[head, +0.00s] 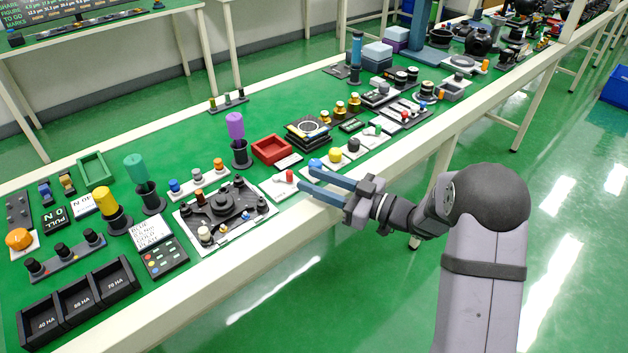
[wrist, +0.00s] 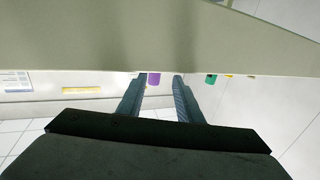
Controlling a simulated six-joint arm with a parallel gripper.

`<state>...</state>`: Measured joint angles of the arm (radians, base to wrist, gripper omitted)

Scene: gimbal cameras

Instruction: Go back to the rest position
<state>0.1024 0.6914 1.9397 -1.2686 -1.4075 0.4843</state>
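My gripper (head: 306,181) is at the front edge of the long green-topped bench (head: 262,94) in the head view, with its two blue-grey fingers pointing left. The fingers are spread apart with nothing visible between them. In the wrist view my gripper (wrist: 157,82) shows both fingers apart below a pale beam-like edge (wrist: 150,35). A purple piece (wrist: 154,79) and a green piece (wrist: 211,78) peek out beneath that edge. A small white plate with a red knob (head: 289,176) lies close to the fingertips in the head view. Whether the fingers touch anything cannot be told.
A purple-topped holder (head: 236,127) and a yellow knob (head: 335,155) are also close. Three black bins (head: 78,301) sit at the near left. Green floor (head: 300,290) in front of the bench is clear.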

